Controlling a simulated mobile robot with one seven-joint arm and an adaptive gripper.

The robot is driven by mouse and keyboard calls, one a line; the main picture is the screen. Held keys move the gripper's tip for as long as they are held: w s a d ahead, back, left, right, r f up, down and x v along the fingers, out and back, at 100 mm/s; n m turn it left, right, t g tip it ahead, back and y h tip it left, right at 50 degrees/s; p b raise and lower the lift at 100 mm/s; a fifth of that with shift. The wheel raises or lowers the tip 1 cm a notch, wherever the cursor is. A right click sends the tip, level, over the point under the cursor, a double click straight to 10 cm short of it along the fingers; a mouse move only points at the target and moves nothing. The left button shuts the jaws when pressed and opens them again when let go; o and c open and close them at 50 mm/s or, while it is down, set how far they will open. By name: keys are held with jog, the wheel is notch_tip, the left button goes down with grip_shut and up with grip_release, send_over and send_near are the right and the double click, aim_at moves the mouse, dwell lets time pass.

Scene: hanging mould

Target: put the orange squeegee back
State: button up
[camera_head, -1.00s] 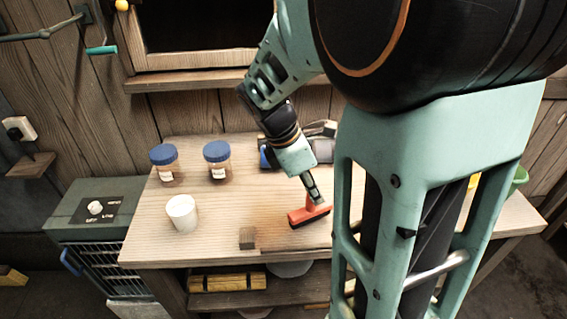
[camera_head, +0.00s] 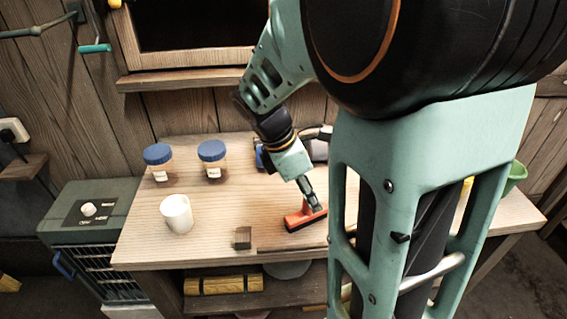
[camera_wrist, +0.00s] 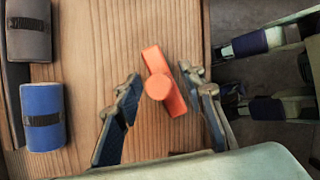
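The orange squeegee (camera_head: 303,218) stands on the wooden table near its front edge, with its head down on the wood. In the wrist view its round handle end (camera_wrist: 159,87) faces the camera, above the orange head (camera_wrist: 165,82). My gripper (camera_head: 310,194) comes down over it from above. In the wrist view my gripper (camera_wrist: 160,82) is open, with one finger on each side of the handle and a visible gap to each. In the head view I cannot tell whether a finger touches the handle.
A white cup (camera_head: 176,214), two blue-lidded jars (camera_head: 212,160) and a small wooden block (camera_head: 243,238) stand left of the squeegee. Blue (camera_wrist: 44,115) and grey (camera_wrist: 28,30) rolls lie on the table. A green bowl (camera_head: 516,176) is at the far right.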

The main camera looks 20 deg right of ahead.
jog(key=p+v, duration=0.1)
jog(key=v, duration=1.1)
jog(key=shift+r, duration=0.1)
